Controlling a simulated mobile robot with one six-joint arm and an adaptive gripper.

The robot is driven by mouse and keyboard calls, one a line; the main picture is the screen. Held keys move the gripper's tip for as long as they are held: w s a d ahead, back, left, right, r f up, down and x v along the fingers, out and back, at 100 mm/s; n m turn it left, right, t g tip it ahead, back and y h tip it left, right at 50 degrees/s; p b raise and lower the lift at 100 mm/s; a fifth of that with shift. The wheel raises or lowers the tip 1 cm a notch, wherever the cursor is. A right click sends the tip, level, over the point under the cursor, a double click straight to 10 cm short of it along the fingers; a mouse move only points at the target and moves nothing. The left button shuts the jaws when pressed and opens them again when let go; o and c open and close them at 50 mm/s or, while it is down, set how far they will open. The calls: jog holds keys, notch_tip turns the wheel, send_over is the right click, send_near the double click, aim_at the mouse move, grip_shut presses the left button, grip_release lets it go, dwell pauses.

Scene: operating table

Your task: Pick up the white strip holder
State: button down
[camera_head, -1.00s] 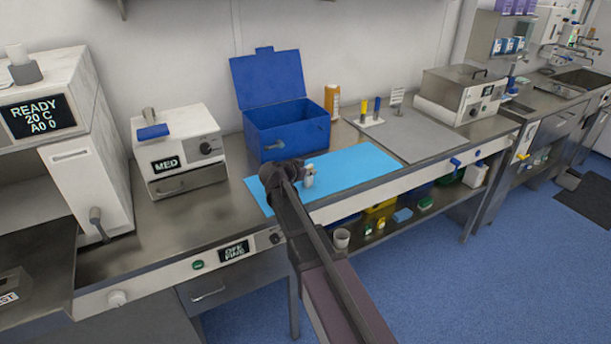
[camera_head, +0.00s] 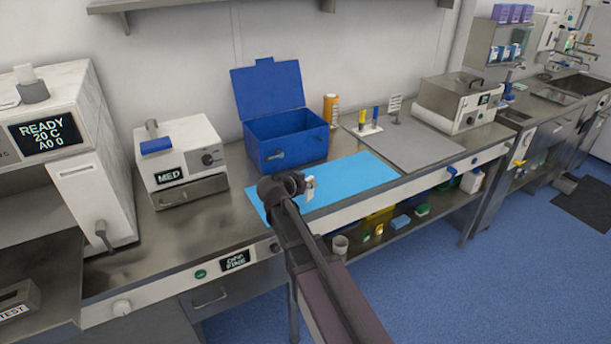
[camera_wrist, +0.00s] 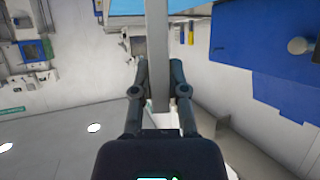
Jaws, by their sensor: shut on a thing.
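The white strip holder (camera_head: 310,187) shows in the head view as a small pale piece at the tip of my gripper (camera_head: 300,184), over the light blue mat (camera_head: 365,174). My gripper hides part of it. In the wrist view my two dark fingers (camera_wrist: 159,80) are closed on the sides of a long pale grey piece of the holder (camera_wrist: 157,40), which runs between them to the top of the picture. I cannot tell whether the holder touches the mat.
An open blue box (camera_head: 288,146) stands behind the mat. An orange bottle (camera_head: 331,109) and a white rack (camera_head: 368,129) with blue and yellow pieces stand behind to the right. The MED device (camera_head: 182,160) is at left. The grey plate (camera_head: 425,145) is largely clear.

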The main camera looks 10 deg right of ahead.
jog(key=s+a, duration=0.1)
jog(key=s, duration=0.8)
jog(key=shift+s+r+p, duration=0.3)
jog(key=shift+r+p, duration=0.1)
jog(key=shift+r, duration=0.05)
jog(key=shift+a, duration=0.1)
jog(key=shift+r, duration=0.1)
